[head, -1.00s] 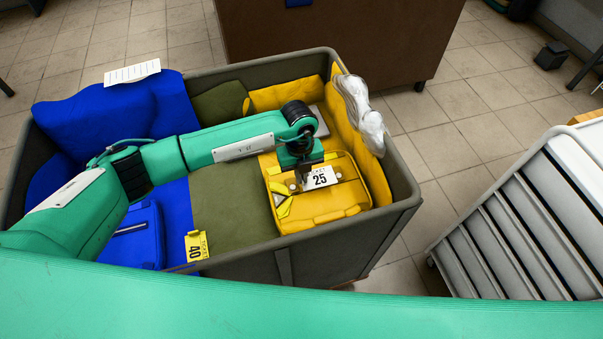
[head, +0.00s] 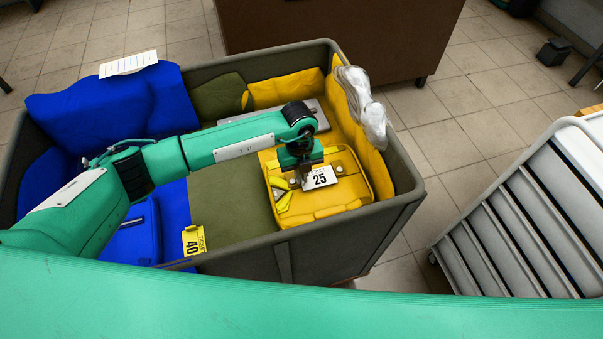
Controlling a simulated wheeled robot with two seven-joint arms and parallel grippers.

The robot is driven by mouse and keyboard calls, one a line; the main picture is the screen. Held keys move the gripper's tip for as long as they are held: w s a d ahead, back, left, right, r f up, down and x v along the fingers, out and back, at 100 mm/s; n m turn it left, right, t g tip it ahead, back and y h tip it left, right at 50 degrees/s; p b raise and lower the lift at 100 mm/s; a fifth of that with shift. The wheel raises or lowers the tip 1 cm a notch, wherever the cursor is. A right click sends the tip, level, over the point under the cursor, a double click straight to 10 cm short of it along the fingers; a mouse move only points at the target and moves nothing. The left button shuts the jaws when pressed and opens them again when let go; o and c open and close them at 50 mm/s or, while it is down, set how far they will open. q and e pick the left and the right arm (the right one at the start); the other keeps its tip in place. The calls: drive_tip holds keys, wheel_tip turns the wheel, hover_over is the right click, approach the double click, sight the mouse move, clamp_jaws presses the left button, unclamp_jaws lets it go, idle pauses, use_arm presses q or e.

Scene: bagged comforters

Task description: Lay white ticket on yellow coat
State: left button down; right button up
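The white ticket (head: 321,179), marked 25, is at the tips of my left gripper (head: 306,176), which appears shut on its left edge. The ticket shows over the folded yellow coat (head: 335,206) in the right part of the large bin. I cannot tell whether its underside touches the coat. The fingertips are small, dark and partly hidden by the wrist. My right gripper is not in view.
The grey-green bin (head: 285,255) also holds blue bedding (head: 100,108), olive cloth (head: 230,200) and a yellow ticket (head: 194,241) marked 40. A clear plastic bag (head: 366,108) hangs over the right rim. A slatted cart (head: 510,215) stands at right.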

use_arm(q)
drive_tip(key=shift+f, duration=0.35)
idle(0.5)
drive_tip(key=c, duration=0.9)
unclamp_jaws()
drive_tip(key=shift+w+a+r+p, duration=0.15)
drive_tip(key=shift+r+p, duration=0.95)
drive_tip(key=shift+r, duration=0.65)
drive_tip(key=shift+w+d+r+p, duration=0.1)
drive_tip(key=shift+r+p, duration=1)
drive_tip(key=shift+r, duration=0.65)
wheel_tip(320, 180, up, 14)
drive_tip(key=w+b, duration=0.1)
drive_tip(key=shift+w+a, duration=0.3)
drive_tip(key=shift+a, duration=0.05)
